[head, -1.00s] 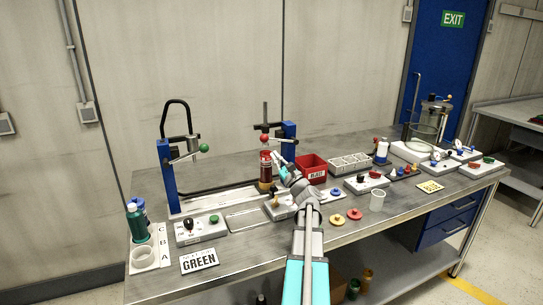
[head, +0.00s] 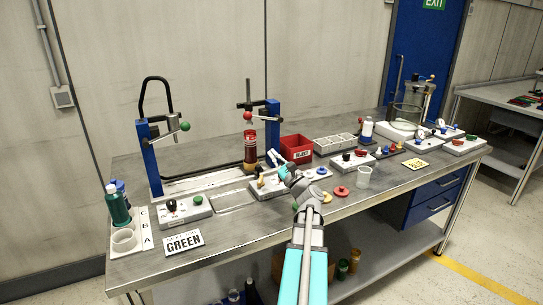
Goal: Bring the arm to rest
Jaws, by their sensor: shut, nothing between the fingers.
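My arm reaches in from the bottom of the head view over the front of the workbench (head: 225,222). My gripper (head: 272,155) is shut and empty. It is just right of a red bottle (head: 250,146) that stands upright below the right blue press stand (head: 272,125). The fingertips look apart from the bottle, though the depth between them is hard to tell. My wrist hides part of the control boxes behind it.
A red bin (head: 297,149) and a white compartment tray (head: 335,144) stand right of my gripper. A clear cup (head: 364,177) is near the front edge. A left press stand (head: 151,160), green bottle (head: 118,205) and GREEN sign (head: 184,243) are at left.

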